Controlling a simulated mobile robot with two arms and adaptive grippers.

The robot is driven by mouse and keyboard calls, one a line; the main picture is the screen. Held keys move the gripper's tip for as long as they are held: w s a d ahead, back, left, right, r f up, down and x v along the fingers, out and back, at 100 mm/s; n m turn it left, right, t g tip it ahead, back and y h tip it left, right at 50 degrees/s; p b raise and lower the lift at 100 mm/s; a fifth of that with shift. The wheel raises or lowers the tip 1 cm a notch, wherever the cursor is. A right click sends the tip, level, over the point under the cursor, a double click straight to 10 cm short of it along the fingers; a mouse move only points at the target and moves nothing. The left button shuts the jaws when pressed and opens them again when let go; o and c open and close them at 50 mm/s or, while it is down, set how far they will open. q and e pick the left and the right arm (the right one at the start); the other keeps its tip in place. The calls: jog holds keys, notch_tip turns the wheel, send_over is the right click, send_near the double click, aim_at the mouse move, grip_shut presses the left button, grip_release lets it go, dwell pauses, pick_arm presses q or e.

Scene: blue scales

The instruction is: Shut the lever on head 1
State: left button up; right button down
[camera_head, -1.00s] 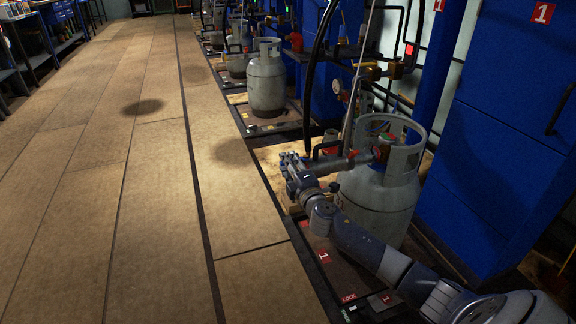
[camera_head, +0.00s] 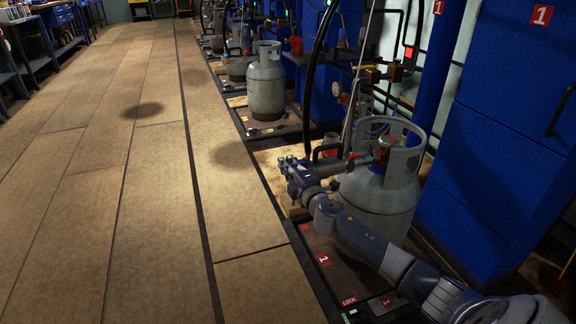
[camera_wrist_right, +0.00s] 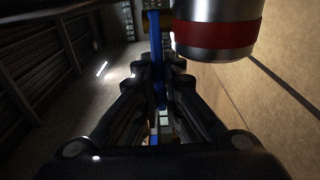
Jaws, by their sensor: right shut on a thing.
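The grey gas cylinder (camera_head: 378,205) stands upright on scale 1, with a round collar around its valve. Filling head 1 (camera_head: 338,166) is a grey horizontal body at the valve and points left. In the wrist view it appears to be the metal barrel with a red band (camera_wrist_right: 218,38), right of the fingers. My right gripper (camera_head: 288,165) is at the left end of the head. In the wrist view its fingers (camera_wrist_right: 158,75) are closed around a thin blue bar (camera_wrist_right: 158,45), apparently the lever. The exact contact is hidden. My left gripper is not in view.
A red label "1" (camera_head: 323,260) and a LOCK label mark the scale front. A tall blue cabinet (camera_head: 500,150) stands at the right. A black hose (camera_head: 312,80) hangs above the head. Another cylinder (camera_head: 266,85) stands farther back. The tiled floor at left is clear.

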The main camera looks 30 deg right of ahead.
jog(key=shift+s+f+n+y, duration=0.1)
jog(key=shift+s+n+y, duration=0.25)
jog(key=shift+y, duration=0.35)
jog(key=shift+w, duration=0.1)
jog(key=c, duration=1.7)
grip_release()
jog(key=s, duration=0.4)
jog(key=s+a, duration=0.1)
jog(key=s, duration=0.7)
jog(key=shift+a, duration=0.15)
